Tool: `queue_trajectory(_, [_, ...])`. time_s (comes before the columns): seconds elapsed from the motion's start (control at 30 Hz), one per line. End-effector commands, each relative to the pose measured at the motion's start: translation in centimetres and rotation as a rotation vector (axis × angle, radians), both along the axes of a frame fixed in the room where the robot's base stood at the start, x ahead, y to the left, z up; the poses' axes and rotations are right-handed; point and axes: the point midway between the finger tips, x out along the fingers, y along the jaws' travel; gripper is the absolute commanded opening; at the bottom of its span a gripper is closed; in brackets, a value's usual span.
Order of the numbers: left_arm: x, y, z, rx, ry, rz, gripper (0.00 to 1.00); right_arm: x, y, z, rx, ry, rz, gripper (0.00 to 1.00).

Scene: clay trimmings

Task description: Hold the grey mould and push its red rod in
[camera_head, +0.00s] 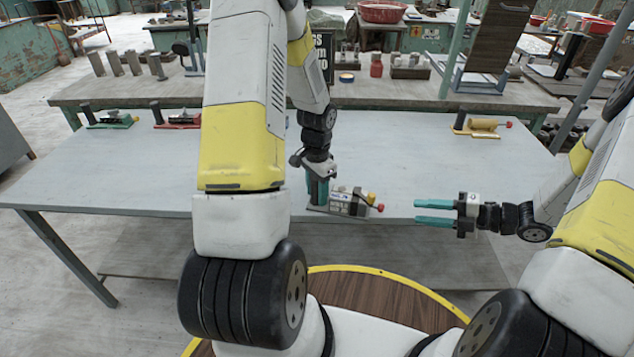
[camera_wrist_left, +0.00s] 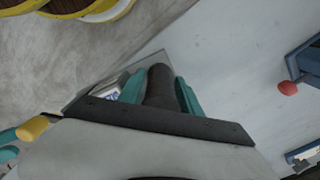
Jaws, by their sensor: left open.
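The grey mould (camera_head: 345,201) lies at the table's front edge, with a red rod end (camera_head: 380,208) sticking out to its right and a yellow knob (camera_head: 372,197) beside it. My left gripper (camera_head: 318,200) points down at the mould's left end. In the left wrist view its teal fingers stand open on either side of a dark upright handle (camera_wrist_left: 159,84); the wrist body hides much of the mould. My right gripper (camera_head: 417,212) is open and empty, its teal fingers pointing left at the red rod end, with a gap between.
The table (camera_head: 430,150) is mostly clear. A green tool (camera_head: 112,120) and a red tool (camera_head: 178,119) stand at its back left, a yellow one (camera_head: 482,126) at its back right. A blue thing with a red knob (camera_wrist_left: 288,88) shows in the left wrist view.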

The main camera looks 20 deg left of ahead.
Motion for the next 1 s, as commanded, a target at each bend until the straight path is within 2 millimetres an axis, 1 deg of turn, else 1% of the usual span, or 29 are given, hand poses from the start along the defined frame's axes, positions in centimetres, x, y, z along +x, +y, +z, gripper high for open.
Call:
queue_trajectory(0.1, [-0.04, 0.00, -0.45, 0.001, 0.001, 0.000, 0.41, 0.00, 0.00, 0.00, 0.000, 0.000, 0.000, 0.36])
queue_trajectory(0.33, [-0.03, 0.00, -0.49, 0.000, 0.000, 0.000, 0.41, 0.00, 0.00, 0.00, 0.000, 0.000, 0.000, 0.36])
queue_trajectory(0.37, [-0.02, -0.01, -0.49, 0.000, 0.000, 0.000, 0.39, 0.00, 0.00, 0.00, 0.000, 0.000, 0.000, 0.36])
queue_trajectory(0.5, [-0.01, 0.00, -0.47, 0.000, 0.000, 0.000, 0.12, 0.00, 0.00, 0.00, 0.000, 0.000, 0.000, 0.36])
queue_trajectory(0.57, [-0.01, 0.00, -0.47, 0.000, 0.000, 0.000, 0.00, 0.00, 0.00, 0.00, 0.000, 0.000, 0.000, 0.36])
queue_trajectory(1.0, [0.00, -0.01, -0.44, 0.000, 0.000, 0.000, 0.00, 0.00, 0.00, 0.00, 0.000, 0.000, 0.000, 0.36])
